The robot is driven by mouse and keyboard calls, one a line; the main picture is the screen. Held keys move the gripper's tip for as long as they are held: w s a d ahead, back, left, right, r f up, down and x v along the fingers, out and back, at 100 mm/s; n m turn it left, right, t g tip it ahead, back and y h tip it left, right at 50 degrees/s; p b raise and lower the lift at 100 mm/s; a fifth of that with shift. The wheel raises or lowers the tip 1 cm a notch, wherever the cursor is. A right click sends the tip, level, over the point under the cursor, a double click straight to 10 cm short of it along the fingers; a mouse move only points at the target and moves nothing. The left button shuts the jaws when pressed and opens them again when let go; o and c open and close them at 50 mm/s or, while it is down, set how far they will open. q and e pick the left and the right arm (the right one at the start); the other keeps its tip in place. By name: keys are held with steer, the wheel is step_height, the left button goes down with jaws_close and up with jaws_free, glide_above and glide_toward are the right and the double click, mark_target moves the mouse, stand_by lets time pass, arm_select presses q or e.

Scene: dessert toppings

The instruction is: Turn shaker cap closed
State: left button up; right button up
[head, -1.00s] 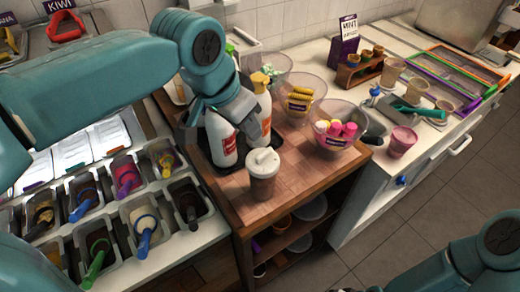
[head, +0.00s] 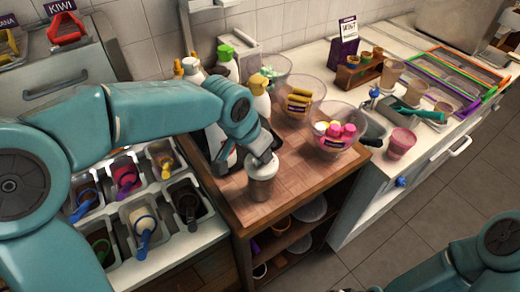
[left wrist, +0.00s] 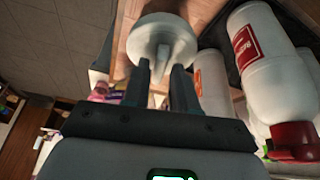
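The shaker (head: 262,188), a brown-grey cup with a white cap (head: 262,164), stands upright near the front edge of the wooden counter. My left gripper (head: 262,152) has its fingertips at the cap and partly hides it. In the left wrist view, the round white cap (left wrist: 160,32) with its raised bar is just past the fingertips (left wrist: 162,68). The fingers are spread, one on each side of the bar's near end, with gaps showing. Of my right arm, only links show at the lower right of the head view; its gripper is out of view.
White squeeze bottles stand close behind the shaker; one with a red label (left wrist: 262,60) is beside the gripper. Clear bowls, one with pink and yellow items (head: 336,138), stand to the right. Topping tubs with scoops (head: 146,222) lie to the left.

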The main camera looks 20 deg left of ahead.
arm_select(q)
jaws_close()
steer(key=shift+s+r, duration=0.1)
steer(key=shift+m, duration=0.6)
stand_by(0.5)
steer(key=shift+o, duration=1.8)
jaws_free()
steer(key=v, duration=1.6)
steer(key=shift+a+r, duration=0.15)
steer(key=shift+a, duration=0.15)
